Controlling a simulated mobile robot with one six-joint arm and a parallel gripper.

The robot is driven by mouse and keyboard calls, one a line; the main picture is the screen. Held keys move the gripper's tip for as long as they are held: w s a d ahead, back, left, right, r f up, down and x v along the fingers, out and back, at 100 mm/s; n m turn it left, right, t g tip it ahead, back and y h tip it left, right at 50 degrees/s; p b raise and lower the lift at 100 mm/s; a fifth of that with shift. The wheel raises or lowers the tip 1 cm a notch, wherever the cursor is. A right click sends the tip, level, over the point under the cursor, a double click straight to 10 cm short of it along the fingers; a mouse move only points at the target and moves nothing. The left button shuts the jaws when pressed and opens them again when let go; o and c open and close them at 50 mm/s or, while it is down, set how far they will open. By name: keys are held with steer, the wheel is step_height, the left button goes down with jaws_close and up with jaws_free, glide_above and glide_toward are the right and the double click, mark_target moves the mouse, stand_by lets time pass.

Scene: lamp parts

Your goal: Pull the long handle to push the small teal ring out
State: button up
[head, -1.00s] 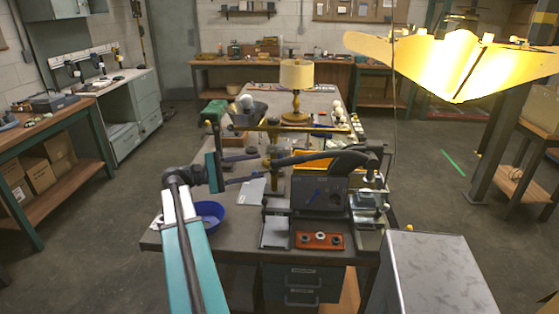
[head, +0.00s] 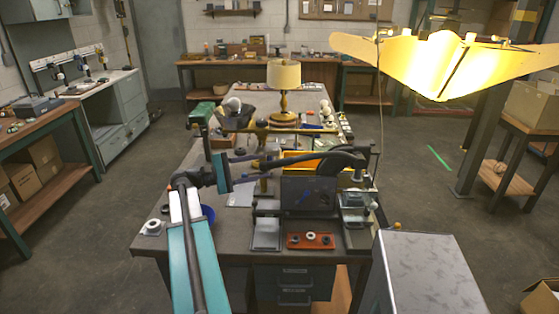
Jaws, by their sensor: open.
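In the head view my gripper (head: 259,165) points right from a teal block at the end of my arm. Its two dark purplish fingers are apart and nothing shows clearly between them. The long handle (head: 318,157) is a dark, curved bar reaching left from the grey press (head: 356,215) at the bench's right side. The handle's left end lies close to my fingertips; I cannot tell whether they touch it or stand around it. The small teal ring cannot be made out.
The bench (head: 175,205) also bears a lit table lamp (head: 284,75), a red-brown block with rings (head: 310,240), and a dark panel (head: 308,192). A blue bowl (head: 208,213) is mostly behind my arm. A grey metal cabinet (head: 430,270) stands at front right. A large glowing shade (head: 450,65) hangs upper right.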

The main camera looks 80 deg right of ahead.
mark_target(280, 164)
steer(key=shift+p+x, duration=0.95)
steer(key=shift+x, duration=2.8)
